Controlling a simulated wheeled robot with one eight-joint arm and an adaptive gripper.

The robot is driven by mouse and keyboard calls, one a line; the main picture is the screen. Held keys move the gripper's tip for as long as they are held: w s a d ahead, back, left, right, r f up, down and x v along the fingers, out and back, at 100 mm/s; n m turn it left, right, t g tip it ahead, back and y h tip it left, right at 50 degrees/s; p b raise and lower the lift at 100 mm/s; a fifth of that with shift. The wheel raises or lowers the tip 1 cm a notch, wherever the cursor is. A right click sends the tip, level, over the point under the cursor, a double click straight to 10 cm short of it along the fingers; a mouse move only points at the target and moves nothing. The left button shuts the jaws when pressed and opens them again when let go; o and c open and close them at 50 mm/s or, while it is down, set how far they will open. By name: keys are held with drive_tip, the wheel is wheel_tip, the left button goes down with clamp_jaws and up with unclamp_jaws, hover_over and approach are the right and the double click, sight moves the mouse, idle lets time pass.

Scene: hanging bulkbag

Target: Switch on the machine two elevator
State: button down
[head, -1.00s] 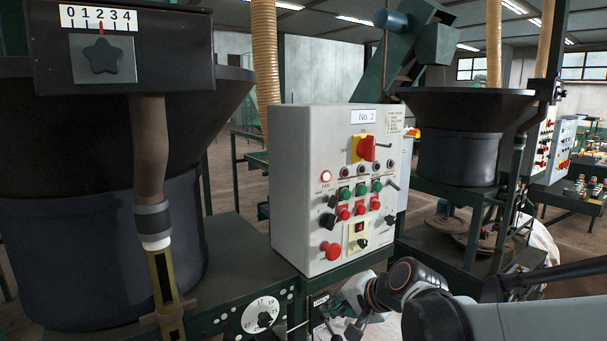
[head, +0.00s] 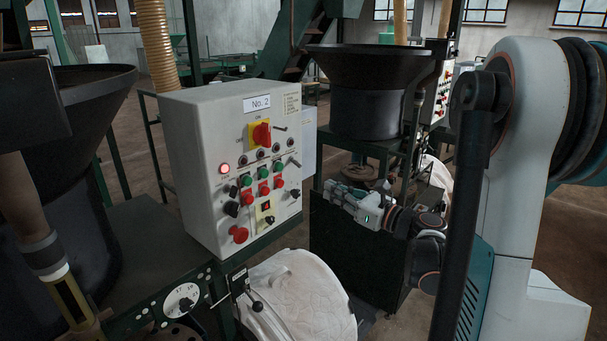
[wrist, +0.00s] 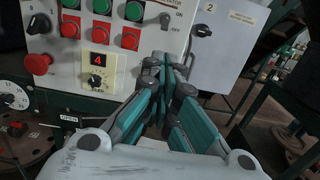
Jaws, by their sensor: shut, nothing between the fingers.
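The control box marked No. 2 (head: 190,140) stands left of centre in the head view, with green buttons above red ones. A partly cut label ending in "ATOR" shows at its right in the wrist view. Beside it are a small lever (wrist: 165,19) with ON and OFF marks, a green button (wrist: 134,10) and a red button (wrist: 130,39). I cannot tell the lever's setting. My gripper (wrist: 165,66) is shut and empty, with teal-sided fingers pointing toward the panel's lower right. In the head view my gripper (head: 334,190) is right of the box, apart from it.
A lit red lamp (head: 225,168), a red-yellow main switch (head: 261,134) and a red mushroom button (head: 239,234) are on the box. A white bag (head: 295,300) bulges below. A dark hopper (head: 365,100) stands behind. A grey box marked 2 (wrist: 228,45) is beside the panel.

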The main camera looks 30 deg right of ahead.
sight(296, 163)
drive_tip(key=shift+w+a, duration=0.1)
drive_tip(key=x, duration=1)
drive_tip(key=shift+s+r+g+h+p, duration=0.45)
drive_tip(key=shift+g+p, duration=0.45)
drive_tip(key=shift+p, duration=0.4)
drive_tip(key=shift+r, duration=0.1)
drive_tip(key=r+g+p, duration=0.1)
drive_tip(key=p, duration=0.1)
drive_tip(key=g+h+p, duration=0.1)
drive_tip(key=g, duration=0.1)
drive_tip(key=s+r+g+h+p, duration=0.1)
drive_tip(key=g+p, duration=0.1)
drive_tip(key=shift+d+r+p, duration=0.3)
drive_tip(key=shift+r, duration=0.1)
